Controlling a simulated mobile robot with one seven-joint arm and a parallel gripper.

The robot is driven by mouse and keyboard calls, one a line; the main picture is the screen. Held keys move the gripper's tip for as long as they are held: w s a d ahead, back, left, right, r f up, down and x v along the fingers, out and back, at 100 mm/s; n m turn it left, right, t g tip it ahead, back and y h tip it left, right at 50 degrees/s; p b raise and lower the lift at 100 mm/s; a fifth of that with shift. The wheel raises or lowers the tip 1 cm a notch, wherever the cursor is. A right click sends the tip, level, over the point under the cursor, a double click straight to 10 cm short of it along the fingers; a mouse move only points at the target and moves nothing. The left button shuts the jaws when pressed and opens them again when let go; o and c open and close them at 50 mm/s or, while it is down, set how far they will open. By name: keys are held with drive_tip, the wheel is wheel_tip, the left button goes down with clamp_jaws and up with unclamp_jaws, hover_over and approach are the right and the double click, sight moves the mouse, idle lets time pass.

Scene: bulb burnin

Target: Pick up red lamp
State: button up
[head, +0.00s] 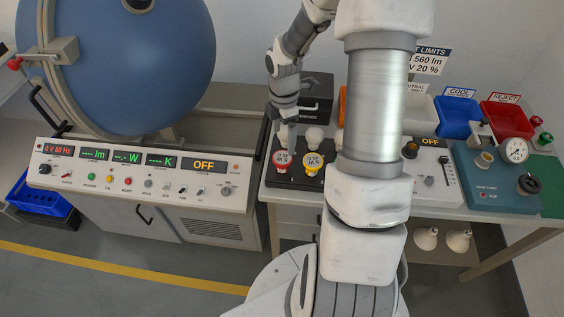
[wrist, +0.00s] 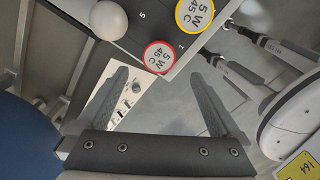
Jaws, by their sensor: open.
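The red lamp (head: 283,160), a round red-rimmed piece with a white printed face, sits at the front left of a dark rack (head: 296,182) on the bench. In the wrist view the red lamp (wrist: 159,56) lies just beyond my fingertips, roughly centred between them. My gripper (head: 288,136) is above and slightly behind it in the head view, pointing down. In the wrist view my gripper (wrist: 160,82) has its two fingers wide apart with nothing between them.
A yellow-rimmed lamp (head: 313,163) stands close to the right of the red one. The control console (head: 140,184) and big blue sphere (head: 130,60) are at left. Blue (head: 459,116) and red (head: 506,120) bins are at right.

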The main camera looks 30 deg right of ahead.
sight(284, 157)
wheel_tip(284, 157, down, 11)
drive_tip(key=shift+r, duration=0.15)
drive_tip(key=c, duration=1.3)
